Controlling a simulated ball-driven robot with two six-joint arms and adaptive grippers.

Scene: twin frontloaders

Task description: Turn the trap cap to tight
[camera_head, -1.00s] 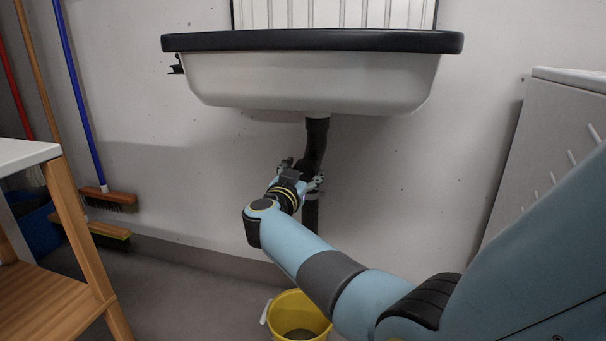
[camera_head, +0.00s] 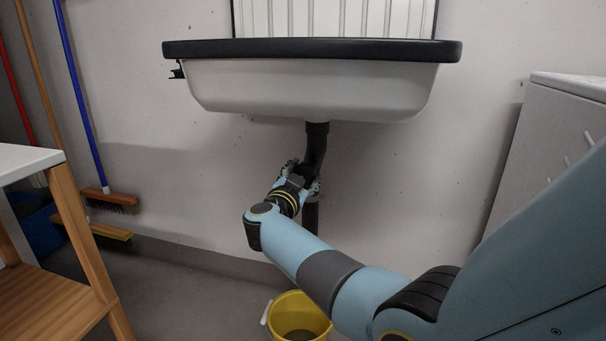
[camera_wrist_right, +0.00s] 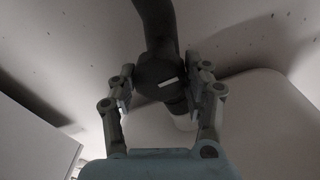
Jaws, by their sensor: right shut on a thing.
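The trap cap (camera_wrist_right: 155,76) is a dark round piece on the black drain pipe (camera_head: 316,145) under the sink. A short white mark (camera_wrist_right: 167,83) shows on its face, lying nearly level and slightly tilted in the right wrist view. My right gripper (camera_head: 303,176) is at the pipe's bend; in the right wrist view its two fingers (camera_wrist_right: 161,85) stand on either side of the cap, shut on it. In the head view, the gripper and wrist hide the cap. My left gripper is not in view.
The white sink (camera_head: 310,88) with its black rim overhangs the pipe. A yellow bucket (camera_head: 283,316) stands on the floor below. A wooden table (camera_head: 75,235) is at left, brooms (camera_head: 105,200) lean behind it, and a grey-white cabinet (camera_head: 545,135) stands at right.

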